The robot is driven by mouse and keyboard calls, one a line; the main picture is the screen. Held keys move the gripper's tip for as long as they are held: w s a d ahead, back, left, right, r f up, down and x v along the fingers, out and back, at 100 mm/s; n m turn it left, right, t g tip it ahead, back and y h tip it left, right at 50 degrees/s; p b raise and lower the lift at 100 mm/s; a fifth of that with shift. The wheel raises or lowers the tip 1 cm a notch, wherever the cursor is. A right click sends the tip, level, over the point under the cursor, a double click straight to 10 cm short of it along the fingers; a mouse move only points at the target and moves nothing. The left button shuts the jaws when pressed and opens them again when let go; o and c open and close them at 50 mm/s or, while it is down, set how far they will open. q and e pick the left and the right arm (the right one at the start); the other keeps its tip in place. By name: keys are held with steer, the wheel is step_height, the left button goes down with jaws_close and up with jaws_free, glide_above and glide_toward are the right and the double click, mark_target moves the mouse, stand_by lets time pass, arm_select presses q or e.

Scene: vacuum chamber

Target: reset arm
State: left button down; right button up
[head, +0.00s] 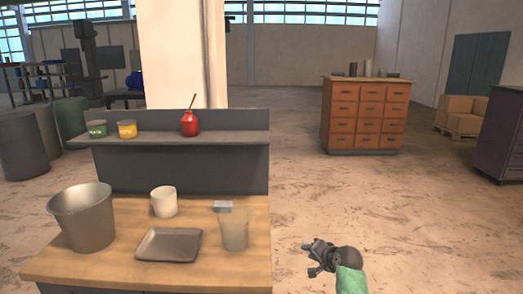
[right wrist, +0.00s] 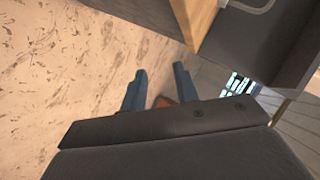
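My right gripper (head: 312,256) is in the head view to the right of the workbench, in the air over the bare floor. In the right wrist view its two fingers (right wrist: 156,88) stand apart with nothing held between them; floor and a small brown patch show behind. The gripper touches nothing that I can see. My left arm and gripper are not in the head view.
The wooden workbench (head: 90,270) holds a metal bucket (head: 84,218), white cup (head: 163,201), dark tray (head: 168,245) and translucent cup (head: 235,230). Its shelf carries two tins and a red oil can (head: 190,124). A drawer cabinet (head: 365,115) stands behind. Floor right of the bench is clear.

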steer(key=s+f+n+g+h, duration=0.1)
steer(key=s+f+n, duration=0.2)
steer(key=s+f, duration=0.55)
steer(key=s+f+n+g+h, duration=0.25)
steer(key=s+f, duration=0.25)
steer(key=f, duration=0.6)
steer(key=s+f+n+g+h, duration=0.1)
steer(key=s+f+n, duration=0.2)
steer(key=s+f, duration=0.55)
steer(key=s+f+g, duration=0.1)
steer(key=s+f, duration=0.5)
steer(key=s, duration=0.4)
steer(key=s+f+g, duration=0.2)
steer(key=s+f, duration=0.5)
steer(key=s, duration=0.4)
steer(key=s+f+g, duration=0.1)
steer(key=s+f, duration=0.5)
steer(key=s, duration=0.5)
steer(key=shift+s+f+n+g, duration=0.15)
steer(key=shift+s+n+g, duration=0.1)
steer(key=shift+n+g, duration=0.1)
